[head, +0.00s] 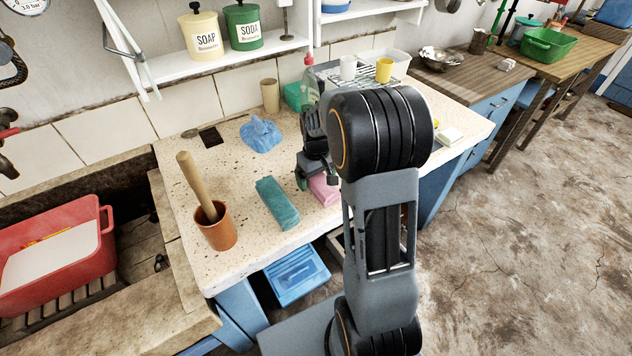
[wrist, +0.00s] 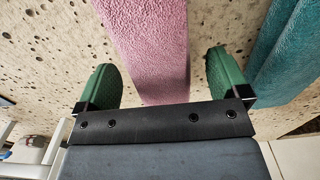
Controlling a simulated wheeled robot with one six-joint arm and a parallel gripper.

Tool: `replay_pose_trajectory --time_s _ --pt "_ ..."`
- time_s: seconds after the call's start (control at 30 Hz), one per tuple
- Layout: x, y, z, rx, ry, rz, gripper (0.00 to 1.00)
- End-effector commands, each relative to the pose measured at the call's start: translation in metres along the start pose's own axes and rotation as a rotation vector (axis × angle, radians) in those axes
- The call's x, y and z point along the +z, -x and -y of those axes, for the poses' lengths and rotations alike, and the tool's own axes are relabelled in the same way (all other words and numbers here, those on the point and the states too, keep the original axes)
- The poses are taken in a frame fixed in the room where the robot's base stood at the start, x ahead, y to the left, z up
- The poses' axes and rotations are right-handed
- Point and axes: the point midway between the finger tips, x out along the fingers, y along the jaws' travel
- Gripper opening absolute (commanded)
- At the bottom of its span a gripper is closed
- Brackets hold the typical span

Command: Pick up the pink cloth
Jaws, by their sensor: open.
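The pink cloth (head: 324,188) lies on the speckled stone counter, partly hidden behind my arm in the head view. In the wrist view the pink cloth (wrist: 150,45) is a long folded strip running between the two green fingers. My gripper (wrist: 165,85) is open, with a finger on each side of the cloth and a gap to both. My gripper (head: 316,181) also shows in the head view, low over the cloth. I cannot tell how far the fingertips are above the counter.
A teal cloth (head: 277,203) lies just left of the pink one; it is close to one finger in the wrist view (wrist: 290,60). A terracotta pot (head: 217,230) with a wooden pestle stands front left. A crumpled blue cloth (head: 260,134) lies behind. A red basin (head: 50,262) sits far left.

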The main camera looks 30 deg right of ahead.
Motion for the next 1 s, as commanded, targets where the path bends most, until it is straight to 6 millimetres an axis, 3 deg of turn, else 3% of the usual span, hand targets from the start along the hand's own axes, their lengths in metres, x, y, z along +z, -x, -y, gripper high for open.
replay_pose_trajectory --time_s 0.2,0.47,1.0 --pt "0.0 -0.021 0.0 0.0 0.0 0.0 0.94" --pt "0.0 -0.023 0.0 0.0 0.0 -0.001 0.94" --pt "0.0 -0.022 0.0 0.001 0.0 -0.001 0.44"
